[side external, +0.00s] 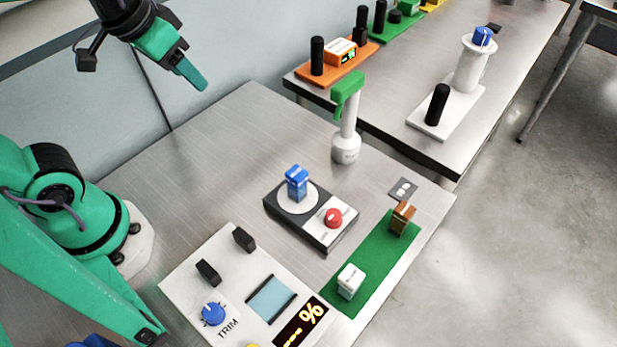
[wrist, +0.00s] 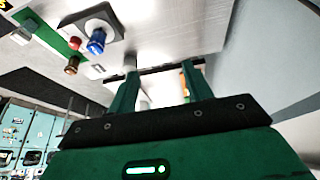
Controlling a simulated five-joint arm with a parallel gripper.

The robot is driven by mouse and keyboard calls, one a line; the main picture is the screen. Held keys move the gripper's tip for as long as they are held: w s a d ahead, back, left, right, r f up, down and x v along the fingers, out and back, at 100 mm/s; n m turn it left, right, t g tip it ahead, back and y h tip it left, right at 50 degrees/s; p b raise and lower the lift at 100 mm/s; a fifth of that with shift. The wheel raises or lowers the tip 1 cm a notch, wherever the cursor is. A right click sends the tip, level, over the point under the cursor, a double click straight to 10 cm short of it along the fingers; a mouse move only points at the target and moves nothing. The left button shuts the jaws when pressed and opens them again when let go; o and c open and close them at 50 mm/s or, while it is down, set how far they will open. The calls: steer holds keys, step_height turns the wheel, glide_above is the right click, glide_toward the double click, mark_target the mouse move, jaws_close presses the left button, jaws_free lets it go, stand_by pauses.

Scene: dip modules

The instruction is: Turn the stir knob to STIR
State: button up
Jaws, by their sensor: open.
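The red knob (side external: 333,217) sits on a white label panel on the dark stirrer module (side external: 285,222); its lettering and pointer are too small to read. The red knob also shows in the wrist view (wrist: 74,43), at upper left. A blue capped vial (side external: 297,186) stands on the module's round white plate, beside the knob. My gripper (side external: 196,82) is high at the upper left in the side view, far from the knob. In the wrist view its fingers (wrist: 160,80) are spread apart with nothing seen held between them.
A white panel (side external: 225,270) with a blue TRIM knob (side external: 213,313) lies in front. A green board (side external: 375,262) holds a white block (side external: 350,281) and a brown piece (side external: 402,217). A white and green upright device (side external: 346,140) stands behind.

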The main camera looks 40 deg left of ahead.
steer(key=w+d+f+g, duration=0.2)
steer(key=w+d, duration=0.2)
steer(key=d, duration=0.2)
steer(key=m+g, duration=0.3)
glide_above(334, 214)
steer(key=shift+y, duration=0.3)
steer(key=f, duration=1.1)
steer(key=shift+w+a+f, duration=0.1)
steer(key=shift+a, duration=0.15)
steer(key=shift+d+f, duration=0.25)
steer(key=shift+d, duration=0.05)
steer(key=shift+f, duration=3.9)
steer(key=c, duration=1)
